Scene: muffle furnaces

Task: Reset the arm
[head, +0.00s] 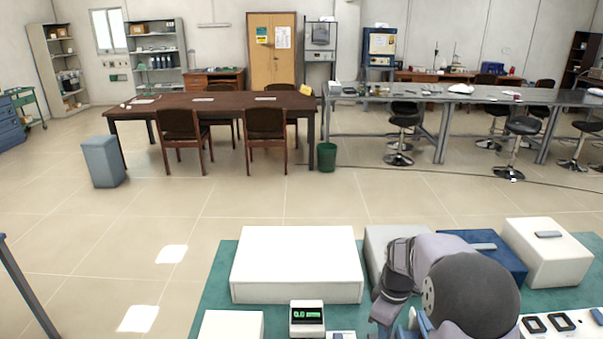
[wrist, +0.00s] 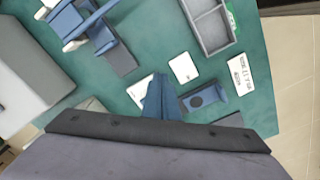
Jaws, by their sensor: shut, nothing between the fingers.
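My arm (head: 460,290) stands at the lower right of the head view, bent over the teal mat (head: 215,290). Its gripper is largely hidden there behind the arm. In the wrist view my gripper (wrist: 160,97) shows as two blue fingers pressed together, shut and empty. It points at the teal mat, close in the picture to a white square (wrist: 184,68) and a blue device with a round dark spot (wrist: 205,98). I cannot tell its height above them.
On the mat are a large white box (head: 297,265), a meter with green digits (head: 307,318), a blue box (head: 500,256) and a white box with a handle (head: 560,262). The wrist view shows a grey divided tray (wrist: 208,28) and a blue stand (wrist: 112,42). Open floor lies beyond.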

